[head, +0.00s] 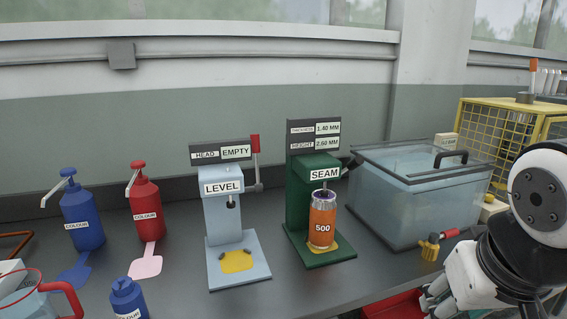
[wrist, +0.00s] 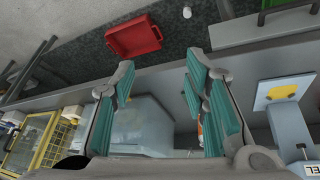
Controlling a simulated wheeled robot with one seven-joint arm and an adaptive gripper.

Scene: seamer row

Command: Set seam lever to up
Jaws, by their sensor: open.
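The green seamer labelled SEAM (head: 297,215) stands on the bench in the head view. An orange can marked 500 (head: 322,226) stands upright on its base, under the head. A short dark lever (head: 354,163) sticks out from the seamer's upper right side, slanting up to the right, close to the tank's edge. My gripper (head: 437,298) is low at the right in the head view, apart from the seamer and lever. In the wrist view its teal-padded fingers (wrist: 163,85) are spread with nothing between them. An orange sliver of the can shows behind one finger; the lever cannot be made out there.
A clear lidded tank (head: 390,205) stands right of the seamer, with a red-handled brass valve (head: 431,246) in front. A pale blue LEVEL machine (head: 224,215) with a red-handled lever stands left. A yellow cage (head: 500,130) is behind my arm. A red tray (wrist: 133,38) lies below.

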